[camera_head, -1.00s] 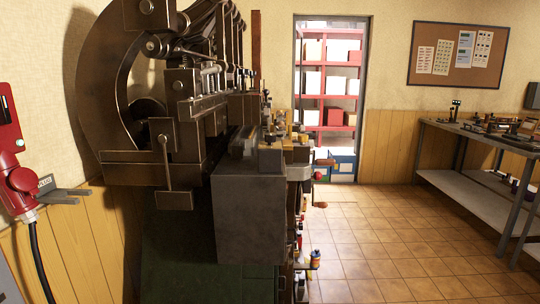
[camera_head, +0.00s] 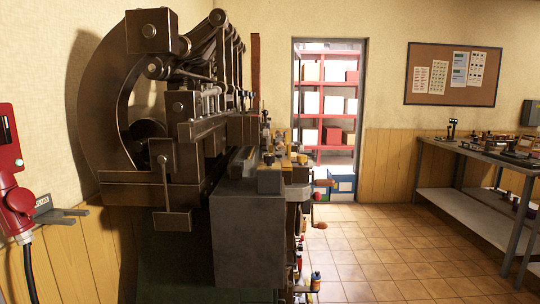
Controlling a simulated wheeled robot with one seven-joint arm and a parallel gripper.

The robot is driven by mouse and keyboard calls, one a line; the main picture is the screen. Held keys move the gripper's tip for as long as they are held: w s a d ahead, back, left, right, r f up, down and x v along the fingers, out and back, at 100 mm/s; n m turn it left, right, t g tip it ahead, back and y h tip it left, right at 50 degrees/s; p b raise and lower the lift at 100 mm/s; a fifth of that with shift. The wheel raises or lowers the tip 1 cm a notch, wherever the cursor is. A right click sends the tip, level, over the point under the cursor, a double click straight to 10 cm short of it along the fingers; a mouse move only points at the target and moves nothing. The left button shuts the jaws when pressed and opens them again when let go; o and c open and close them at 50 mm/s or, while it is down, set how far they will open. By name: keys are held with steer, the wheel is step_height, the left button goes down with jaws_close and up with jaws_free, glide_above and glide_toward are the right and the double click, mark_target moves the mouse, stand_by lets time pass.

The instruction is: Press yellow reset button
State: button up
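A large dark metal press (camera_head: 150,165) fills the left middle of the head view, with a curved frame at its left and a lever hanging in front. Several small parts, some of them yellowish, sit near its bed, but I cannot tell whether any is the yellow reset button. No clear yellow button shows. My gripper is not in view.
A red plug and socket (camera_head: 17,200) hang at the far left beside a grey bracket (camera_head: 62,216). A workbench (camera_head: 470,150) stands at the right. Tiled floor (camera_head: 380,255) is free between press and bench, leading to a doorway with red shelves (camera_head: 325,104).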

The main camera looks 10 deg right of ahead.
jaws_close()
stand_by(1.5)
